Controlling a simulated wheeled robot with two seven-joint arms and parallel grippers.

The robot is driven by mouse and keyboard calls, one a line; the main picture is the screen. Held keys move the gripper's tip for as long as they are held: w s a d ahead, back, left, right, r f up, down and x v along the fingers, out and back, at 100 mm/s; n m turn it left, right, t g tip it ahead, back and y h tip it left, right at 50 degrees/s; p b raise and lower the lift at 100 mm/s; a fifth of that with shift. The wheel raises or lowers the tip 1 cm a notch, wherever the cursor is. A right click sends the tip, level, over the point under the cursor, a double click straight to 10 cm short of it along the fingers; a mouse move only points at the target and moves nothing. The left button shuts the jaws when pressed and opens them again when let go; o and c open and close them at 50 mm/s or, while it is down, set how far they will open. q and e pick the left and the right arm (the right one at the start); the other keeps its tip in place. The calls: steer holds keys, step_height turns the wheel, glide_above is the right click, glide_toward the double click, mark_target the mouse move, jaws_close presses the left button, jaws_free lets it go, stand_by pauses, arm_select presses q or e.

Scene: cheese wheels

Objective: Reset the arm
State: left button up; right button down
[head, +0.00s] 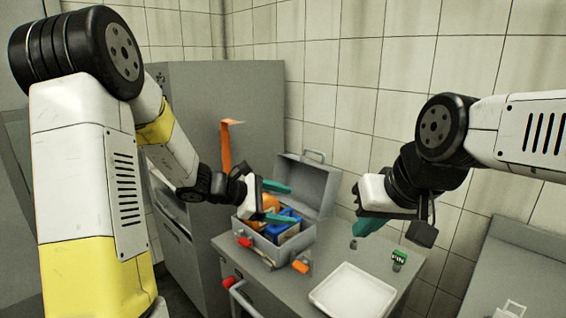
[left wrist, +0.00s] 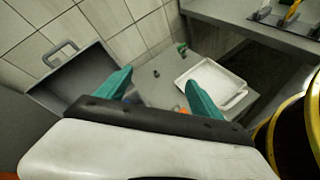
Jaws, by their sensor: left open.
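My left gripper (head: 279,202) has teal fingers spread apart. It is in front of and above an open grey toolbox (head: 268,243), with nothing seen between the fingers. In the left wrist view its two fingers (left wrist: 160,90) are wide apart, and the grey lid (left wrist: 75,78) shows to the left. My right gripper (head: 368,228) is above the back right part of the table; its teal fingers are partly hidden behind its own body, so its opening is unclear.
The toolbox holds blue and orange items and stands on a grey table (head: 284,283). A white tray (head: 352,292) lies at the table's front right, with a small green item (head: 399,258) beside it. A grey cabinet (head: 262,100) and tiled walls stand behind.

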arm_select(q)
steer(key=s+a+r+m+g+y, duration=0.1)
steer(key=s+r+m+y, duration=0.1)
steer(key=s+r+m, duration=0.3)
steer(key=s+a+r+m+g+y, duration=0.1)
steer(key=s+m, duration=0.2)
steer(key=s, duration=0.5)
steer(key=s+a+r+m+t+y, duration=0.3)
steer(key=s+a+m+y, duration=0.3)
steer(key=s+a+m, duration=0.2)
steer(key=s+a, duration=0.2)
steer(key=a, duration=0.2)
steer(key=shift+a+y, duration=0.2)
steer(key=shift+y, duration=0.1)
steer(key=shift+r, duration=0.1)
